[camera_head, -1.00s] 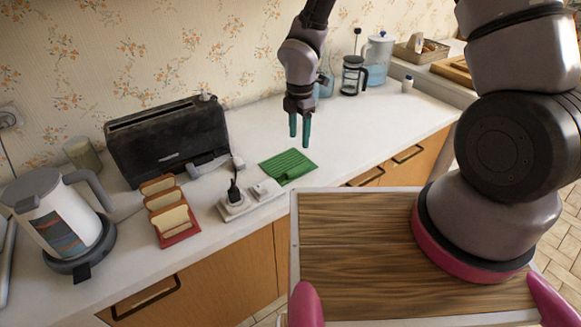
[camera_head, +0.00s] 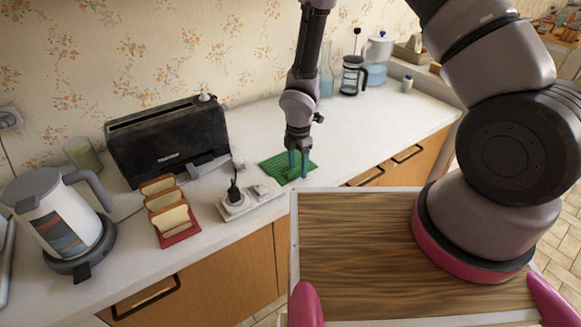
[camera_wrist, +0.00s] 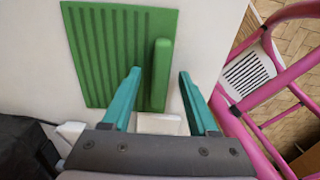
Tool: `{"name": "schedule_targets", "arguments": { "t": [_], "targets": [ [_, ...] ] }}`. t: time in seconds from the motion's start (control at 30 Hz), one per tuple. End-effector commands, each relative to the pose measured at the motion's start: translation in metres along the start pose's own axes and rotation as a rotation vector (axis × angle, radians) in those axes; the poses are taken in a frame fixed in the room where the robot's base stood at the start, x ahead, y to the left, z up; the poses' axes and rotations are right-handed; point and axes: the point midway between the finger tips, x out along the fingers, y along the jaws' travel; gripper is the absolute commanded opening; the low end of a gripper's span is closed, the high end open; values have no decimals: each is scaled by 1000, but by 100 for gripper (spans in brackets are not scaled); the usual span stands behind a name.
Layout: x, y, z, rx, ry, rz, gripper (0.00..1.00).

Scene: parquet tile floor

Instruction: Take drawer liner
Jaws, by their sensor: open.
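In the wrist view the liner (camera_wrist: 95,60) has a raised green bar (camera_wrist: 160,75) along one side. My gripper (camera_head: 298,170) points down over the right part of the liner. Its teal fingers are open, and in the wrist view the gripper (camera_wrist: 158,80) has one finger on each side of the raised bar. I cannot tell whether the fingers touch the liner.
A power strip (camera_head: 248,200) with a black plug lies just left of the liner. A toast rack (camera_head: 168,211), a black toaster (camera_head: 167,140) and a kettle (camera_head: 62,222) stand further left. A French press (camera_head: 353,76) and a pitcher (camera_head: 377,60) stand at the back right. Counter right of the liner is clear.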

Motion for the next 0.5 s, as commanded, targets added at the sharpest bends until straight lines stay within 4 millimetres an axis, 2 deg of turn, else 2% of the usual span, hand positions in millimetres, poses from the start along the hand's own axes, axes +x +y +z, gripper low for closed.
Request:
{"name": "schedule_targets", "arguments": {
  "t": [0.17,0.2,0.33,0.37,0.5],
  "targets": [
    [0,0,0,1,0,1,60],
    [0,0,0,1,0,1,56],
    [0,0,0,1,0,1,6],
    [0,0,0,1,0,1,0],
    [0,0,0,1,0,1,0]
  ]
}}
